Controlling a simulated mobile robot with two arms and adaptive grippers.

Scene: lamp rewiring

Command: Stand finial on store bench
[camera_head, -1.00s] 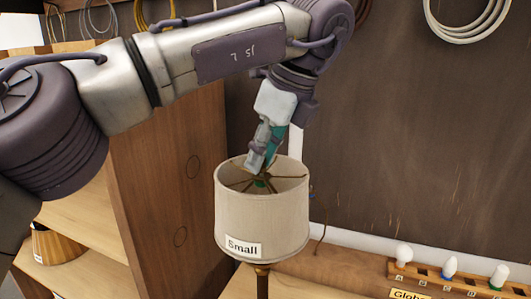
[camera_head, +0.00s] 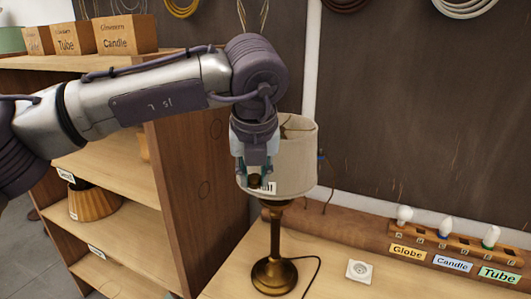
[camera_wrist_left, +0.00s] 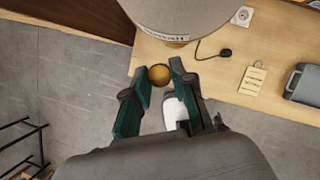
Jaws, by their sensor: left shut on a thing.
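The finial, a small brass-coloured ball (camera_wrist_left: 160,75), is held between the fingertips of my left gripper (camera_wrist_left: 158,70). In the head view my left gripper (camera_head: 254,181) points down in front of the lampshade (camera_head: 297,160), and the finial shows only as a dark brownish bit at its tips. The gripper partly hides the shade and its label. The shade sits on a brass lamp (camera_head: 274,250) standing upright on a wooden bench (camera_head: 335,283). In the left wrist view the finial is over the floor, just off the bench edge (camera_wrist_left: 148,62). My right gripper is not in view.
A wooden shelf unit (camera_head: 190,180) stands left of the lamp, with labelled boxes (camera_head: 125,35) on top and a pleated shade (camera_head: 92,203) inside. A socket (camera_head: 359,270) and a bulb rack (camera_head: 455,240) are on the right. A grey case (camera_wrist_left: 305,85) lies on a wooden surface.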

